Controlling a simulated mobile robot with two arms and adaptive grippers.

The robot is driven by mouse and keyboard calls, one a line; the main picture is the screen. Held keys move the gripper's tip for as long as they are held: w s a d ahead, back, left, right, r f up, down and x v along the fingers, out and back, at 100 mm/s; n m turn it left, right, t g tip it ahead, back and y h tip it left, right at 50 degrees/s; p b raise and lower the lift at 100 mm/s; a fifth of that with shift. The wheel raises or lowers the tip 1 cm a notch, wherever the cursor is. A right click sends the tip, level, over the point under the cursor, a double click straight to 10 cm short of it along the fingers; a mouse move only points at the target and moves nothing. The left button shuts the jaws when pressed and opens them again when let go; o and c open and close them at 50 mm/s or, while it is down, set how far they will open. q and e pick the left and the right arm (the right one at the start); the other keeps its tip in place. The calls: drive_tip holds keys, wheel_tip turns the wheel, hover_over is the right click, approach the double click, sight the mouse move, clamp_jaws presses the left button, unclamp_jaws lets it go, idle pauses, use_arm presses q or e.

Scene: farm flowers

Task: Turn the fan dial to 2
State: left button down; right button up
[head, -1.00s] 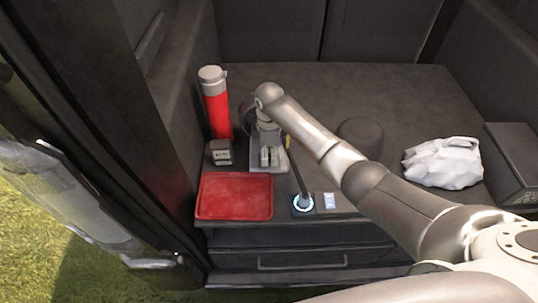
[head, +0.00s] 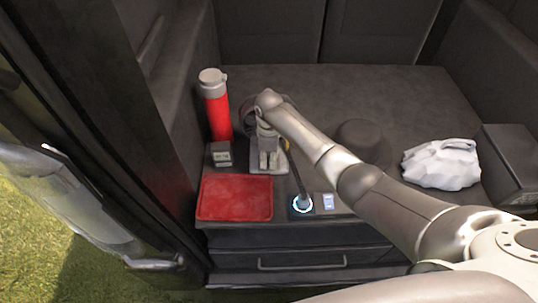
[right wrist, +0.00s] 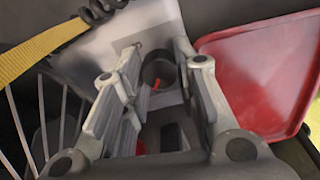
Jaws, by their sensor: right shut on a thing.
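The fan stands at the back left of the dark surface, mostly hidden by my right arm. Its pale base (head: 282,170) shows under my right gripper (head: 268,160). In the right wrist view, the round dark dial (right wrist: 157,66) with a red mark sits on the fan's pale base (right wrist: 85,50). The fingers of my right gripper (right wrist: 165,78) are on either side of the dial, shut on it. The fan's wire cage (right wrist: 30,125) shows at the left. The dial's numbers cannot be read. My left gripper is not in view.
A red tray (head: 236,197) lies in front of the fan. A red bottle (head: 217,112) and a small dark clock (head: 221,155) stand left of it. A white bag (head: 441,163) lies at the right.

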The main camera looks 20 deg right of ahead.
sight(269, 159)
drive_tip(key=shift+m+p, duration=0.45)
drive_tip(key=shift+m, duration=0.45)
drive_tip(key=o, duration=0.8)
wheel_tip(269, 159, up, 12)
